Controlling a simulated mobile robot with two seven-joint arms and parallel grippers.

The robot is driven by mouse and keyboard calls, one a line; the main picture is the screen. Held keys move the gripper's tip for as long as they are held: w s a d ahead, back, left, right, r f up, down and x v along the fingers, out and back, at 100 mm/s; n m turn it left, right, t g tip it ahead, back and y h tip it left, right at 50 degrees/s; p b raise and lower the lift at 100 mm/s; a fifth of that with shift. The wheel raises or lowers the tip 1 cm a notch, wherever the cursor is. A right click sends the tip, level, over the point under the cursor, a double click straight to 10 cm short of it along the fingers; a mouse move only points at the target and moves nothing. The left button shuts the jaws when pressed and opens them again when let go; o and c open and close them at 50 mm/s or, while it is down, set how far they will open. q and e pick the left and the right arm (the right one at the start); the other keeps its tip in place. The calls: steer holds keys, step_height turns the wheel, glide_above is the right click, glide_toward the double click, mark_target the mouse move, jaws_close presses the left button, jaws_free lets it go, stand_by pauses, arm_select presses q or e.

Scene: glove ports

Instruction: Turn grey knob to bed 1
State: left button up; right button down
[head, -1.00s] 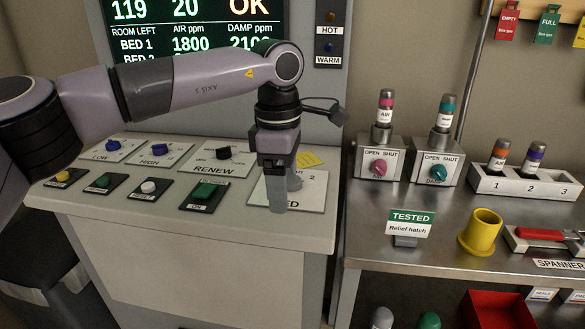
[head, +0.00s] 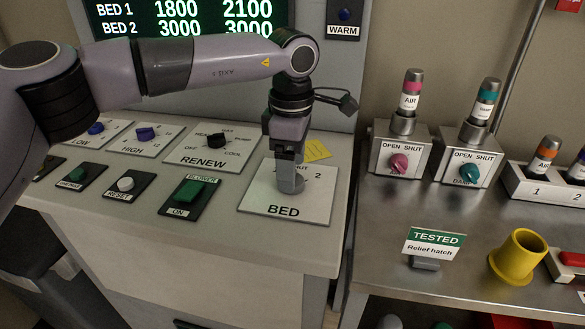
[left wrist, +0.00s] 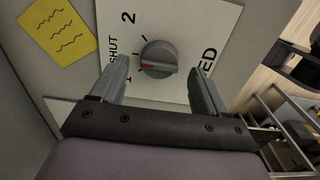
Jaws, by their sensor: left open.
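The grey knob (left wrist: 158,60) sits on the white BED plate (head: 285,210). In the left wrist view its red mark points left, towards the side with SHUT and 1; I cannot tell exactly which. The 2 stands above SHUT there. My left gripper (left wrist: 159,68) is open, with one finger on each side of the knob and gaps visible beside it. In the head view the left gripper (head: 290,188) points down at the plate and mostly hides the knob. My right gripper is not in view.
A yellow note (head: 317,150) lies behind the plate. The RENEW knob (head: 215,140) and green BLOWER switch (head: 188,193) are to the left. A steel bench (head: 385,260) with AIR and DAMP valve boxes, a TESTED sign (head: 433,243) and a yellow cup (head: 517,257) is to the right.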

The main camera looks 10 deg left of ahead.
arm_select(q)
steer(key=shift+f, duration=1.05)
steer(key=c, duration=1)
steer(key=shift+c, duration=0.2)
steer(key=shift+n, duration=0.3)
steer(key=n+b, duration=0.1)
steer(key=n, duration=0.3)
steer(key=shift+n+b, duration=0.55)
steer(key=shift+n, duration=1.65)
steer(key=shift+r, duration=0.1)
steer(key=o, duration=1)
